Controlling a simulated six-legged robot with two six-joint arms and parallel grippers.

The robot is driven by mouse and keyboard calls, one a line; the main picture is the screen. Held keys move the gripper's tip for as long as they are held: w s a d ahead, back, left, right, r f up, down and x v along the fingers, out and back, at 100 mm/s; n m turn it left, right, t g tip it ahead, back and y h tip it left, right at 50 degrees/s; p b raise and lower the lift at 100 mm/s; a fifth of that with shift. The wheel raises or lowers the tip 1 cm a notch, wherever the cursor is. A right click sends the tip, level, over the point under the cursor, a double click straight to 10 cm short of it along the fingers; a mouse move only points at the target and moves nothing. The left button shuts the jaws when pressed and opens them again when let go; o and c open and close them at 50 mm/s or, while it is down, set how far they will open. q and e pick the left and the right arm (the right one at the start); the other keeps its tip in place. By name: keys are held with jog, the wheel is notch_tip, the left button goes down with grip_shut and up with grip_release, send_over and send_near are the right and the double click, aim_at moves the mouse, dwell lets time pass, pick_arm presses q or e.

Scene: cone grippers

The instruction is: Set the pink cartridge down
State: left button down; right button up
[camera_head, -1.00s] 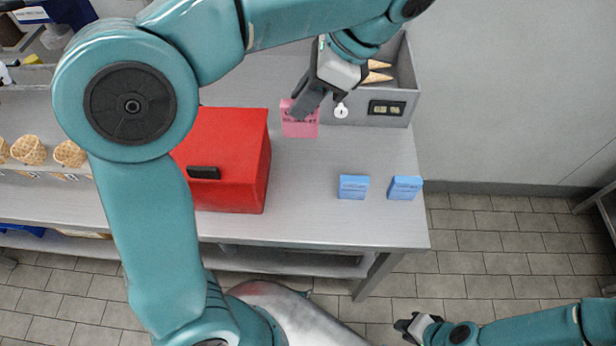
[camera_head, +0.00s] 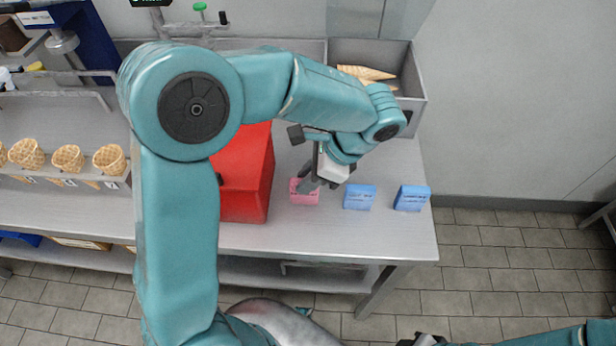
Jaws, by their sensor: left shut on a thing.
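The pink cartridge (camera_head: 304,197) is a small block, low over the steel table between the red box and the blue cartridges. My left gripper (camera_head: 309,186) is shut on it from above and hides part of its top. I cannot tell whether the cartridge's base touches the table. My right gripper (camera_head: 422,341) is at the bottom edge, mostly cut off, away from the table, and its jaws cannot be made out.
Two blue cartridges (camera_head: 359,197) (camera_head: 411,198) stand to the right of the pink one. A red box (camera_head: 243,178) stands close on its left. A metal bin with cones (camera_head: 415,95) is behind. The table front (camera_head: 330,238) is clear.

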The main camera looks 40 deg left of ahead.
pick_arm(q)
jog(key=shift+s, duration=0.1)
jog(key=c, duration=1.4)
grip_release()
jog(key=shift+f, duration=0.15)
jog(key=o, duration=0.4)
jog(key=shift+r, duration=0.3)
jog(key=p+v, duration=0.1)
jog(key=v, duration=1.1)
jog(key=shift+d+f, duration=0.1)
